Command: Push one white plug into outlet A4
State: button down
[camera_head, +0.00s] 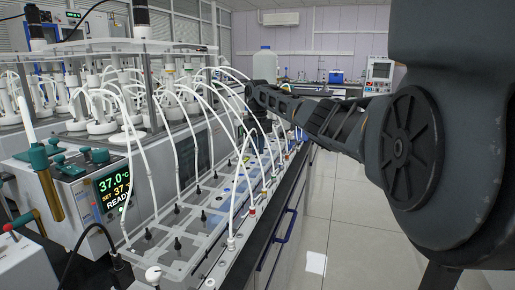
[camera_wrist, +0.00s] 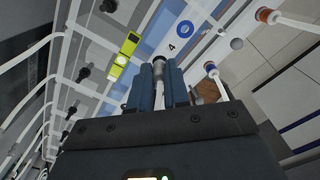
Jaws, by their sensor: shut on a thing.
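My gripper (camera_wrist: 160,72) is shut on a white plug (camera_wrist: 158,92) in the wrist view, with its two blue-grey fingers on either side. The plug's grey round end (camera_wrist: 160,53) shows at the fingertips, against or just above the clear panel; I cannot tell whether it touches or is inside a hole. A printed "4" (camera_wrist: 171,47) and a blue ring (camera_wrist: 183,30) lie just beyond the fingertips. The outlet itself is hidden by the fingers and plug. In the head view my gripper (camera_head: 262,122) is over the far part of the panel (camera_head: 185,222), partly behind white tubes.
A yellow-green piece (camera_wrist: 124,57) lies left of the fingers. Black fittings (camera_wrist: 84,73) line the panel. A blue-tipped plug (camera_wrist: 211,70) and an orange-tipped plug (camera_wrist: 266,15) with white tubes stand to the right.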

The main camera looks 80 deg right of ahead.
jog(key=shift+f+b, duration=0.35)
jog(key=shift+f, duration=0.15)
dwell(0.3)
dwell(0.4)
jog(key=c, duration=1)
grip_release()
jog(key=shift+r+b, duration=0.3)
jog(key=shift+r, duration=3.65)
